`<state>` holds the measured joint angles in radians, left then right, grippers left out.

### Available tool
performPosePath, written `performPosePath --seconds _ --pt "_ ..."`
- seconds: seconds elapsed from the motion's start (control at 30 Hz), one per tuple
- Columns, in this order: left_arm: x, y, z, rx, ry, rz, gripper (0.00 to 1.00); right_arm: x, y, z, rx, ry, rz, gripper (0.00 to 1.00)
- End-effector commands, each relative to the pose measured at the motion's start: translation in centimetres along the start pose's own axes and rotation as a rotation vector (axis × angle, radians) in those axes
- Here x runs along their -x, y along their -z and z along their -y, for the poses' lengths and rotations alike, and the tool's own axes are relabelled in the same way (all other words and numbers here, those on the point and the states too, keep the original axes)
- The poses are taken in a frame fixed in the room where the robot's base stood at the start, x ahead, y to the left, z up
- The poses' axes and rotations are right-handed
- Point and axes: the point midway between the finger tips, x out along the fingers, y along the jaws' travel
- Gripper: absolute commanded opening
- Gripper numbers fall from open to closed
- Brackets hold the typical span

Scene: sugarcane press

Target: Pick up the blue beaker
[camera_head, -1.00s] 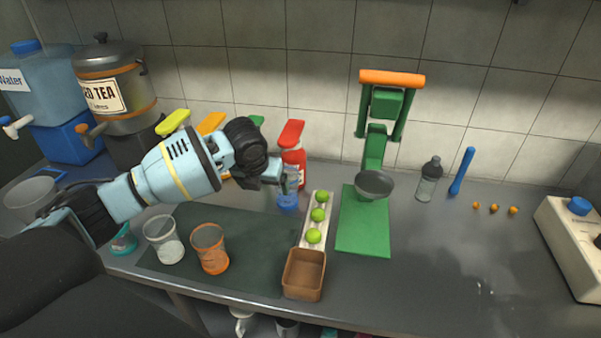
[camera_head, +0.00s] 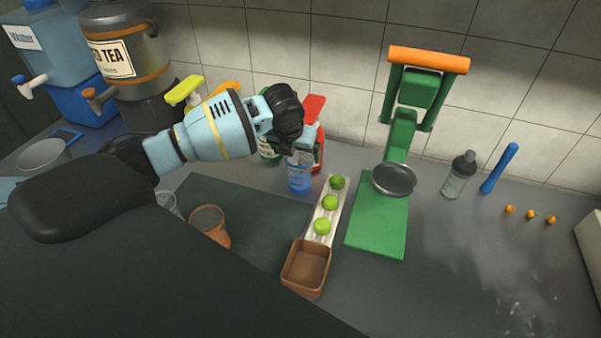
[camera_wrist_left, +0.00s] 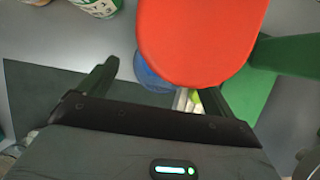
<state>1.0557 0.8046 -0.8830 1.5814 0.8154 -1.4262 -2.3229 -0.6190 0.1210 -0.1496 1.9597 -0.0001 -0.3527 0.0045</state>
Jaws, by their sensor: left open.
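The blue beaker (camera_head: 300,180) stands on the counter just left of the tray of green limes, with its upper part partly hidden by my left gripper. My left gripper (camera_head: 298,150) is open and empty, at the beaker's upper part. In the left wrist view, a blue piece of the beaker (camera_wrist_left: 150,72) shows between the open fingers (camera_wrist_left: 155,85), largely covered by the red bottle top (camera_wrist_left: 200,35). I cannot tell whether the fingers touch the beaker. My right gripper is not in view.
A red bottle (camera_head: 317,135) stands close behind the beaker. An orange beaker (camera_head: 210,224) stands left on a dark mat (camera_head: 265,225).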

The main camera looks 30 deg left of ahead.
Motion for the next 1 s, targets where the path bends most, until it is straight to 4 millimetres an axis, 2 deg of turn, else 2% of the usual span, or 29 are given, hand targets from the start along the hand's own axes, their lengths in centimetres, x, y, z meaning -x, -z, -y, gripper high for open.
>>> performPosePath --seconds 0.13,0.4,0.73,1.0 --pt "-0.8 0.0 0.1 0.0 0.0 -0.001 0.91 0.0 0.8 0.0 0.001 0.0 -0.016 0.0" --pt "-4.5 0.1 0.3 0.0 0.0 -0.001 0.91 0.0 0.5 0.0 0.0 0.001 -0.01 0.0" --pt "-5.0 0.0 0.3 0.0 0.0 0.003 0.91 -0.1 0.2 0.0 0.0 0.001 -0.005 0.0" --pt "-5.0 0.0 0.3 0.0 0.0 0.003 0.57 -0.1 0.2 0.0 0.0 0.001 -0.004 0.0"
